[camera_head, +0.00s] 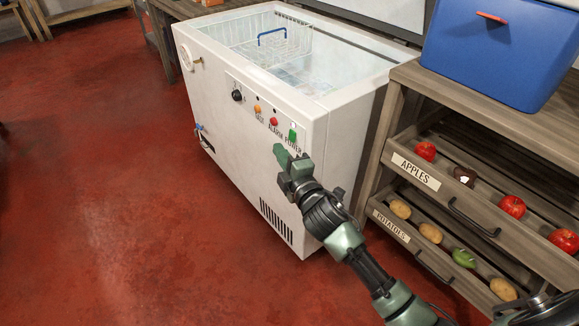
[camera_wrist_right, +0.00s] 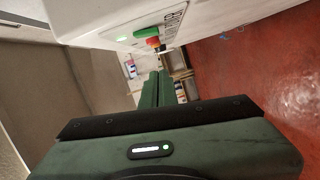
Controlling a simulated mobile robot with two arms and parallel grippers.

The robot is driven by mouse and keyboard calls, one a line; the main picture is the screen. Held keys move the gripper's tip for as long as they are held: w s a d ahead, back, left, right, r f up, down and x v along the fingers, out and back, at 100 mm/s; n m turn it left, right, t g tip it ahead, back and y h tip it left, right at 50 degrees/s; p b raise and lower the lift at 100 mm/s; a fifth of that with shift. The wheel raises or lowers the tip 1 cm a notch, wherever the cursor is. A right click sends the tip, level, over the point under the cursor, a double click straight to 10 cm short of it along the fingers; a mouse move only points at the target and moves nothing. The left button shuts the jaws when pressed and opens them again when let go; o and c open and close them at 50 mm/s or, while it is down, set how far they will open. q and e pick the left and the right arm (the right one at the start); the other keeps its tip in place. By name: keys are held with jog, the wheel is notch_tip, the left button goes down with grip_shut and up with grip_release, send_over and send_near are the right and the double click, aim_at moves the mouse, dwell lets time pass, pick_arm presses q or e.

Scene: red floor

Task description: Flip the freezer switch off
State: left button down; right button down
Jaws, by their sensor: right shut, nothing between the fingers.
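The white chest freezer (camera_head: 240,110) stands in the middle of the head view with its lid open. Its front panel carries a black knob, an orange light, a red light and the green power switch (camera_head: 293,133) at the right end. The switch also shows in the right wrist view (camera_wrist_right: 146,32), near the top, with a lit green spot beside it. My right gripper (camera_head: 284,160) is shut and empty, just below the switch in the head view. In the wrist view its fingers (camera_wrist_right: 158,85) point past the panel, apart from the switch. My left gripper is not in view.
A wooden shelf (camera_head: 487,103) with drawers of apples and potatoes stands close to the right of the freezer. A blue cooler (camera_head: 490,50) sits on top. The red floor (camera_head: 110,180) to the left is open.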

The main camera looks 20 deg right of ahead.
aim_at(292, 136)
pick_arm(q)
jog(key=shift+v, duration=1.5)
pick_arm(e)
jog(key=shift+w+d+f, duration=0.2)
jog(key=shift+w+d, duration=0.5)
jog(key=shift+d, duration=0.2)
jog(key=shift+w+d+f, duration=0.15)
jog(key=shift+w+d, duration=0.5)
jog(key=shift+d, duration=0.25)
